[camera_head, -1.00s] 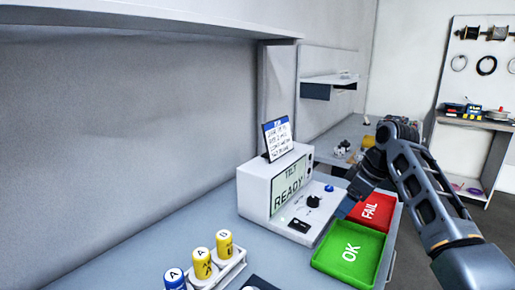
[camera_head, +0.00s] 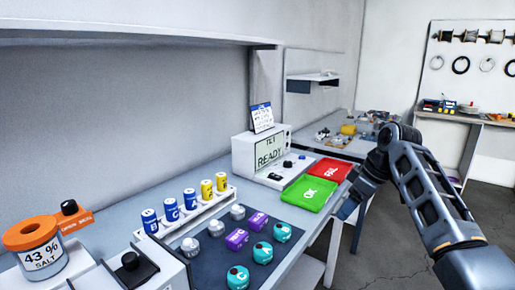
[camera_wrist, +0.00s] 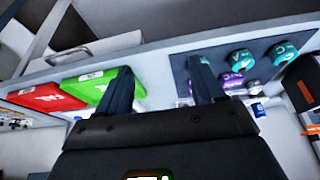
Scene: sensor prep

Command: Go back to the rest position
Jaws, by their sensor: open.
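My gripper (camera_head: 350,203) is at the right of the bench, beside the green OK tray (camera_head: 308,194), with the arm reaching in from the right. In the wrist view my gripper (camera_wrist: 160,88) shows two dark fingers spread wide with nothing between them. Bench edge and floor lie beyond them. The green tray (camera_wrist: 90,88) is near the left finger, and the dark mat (camera_wrist: 222,66) is by the right finger. Whether the fingers touch anything cannot be told.
The white tester (camera_head: 243,155) reads READY; the red FAIL tray (camera_head: 331,170) is beside it. Blue and yellow cylinders stand in a white rack (camera_head: 180,230). Teal, purple and grey parts sit on the mat (camera_head: 215,262). An orange-lidded salt jar (camera_head: 42,262) stands front left. Floor at right is clear.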

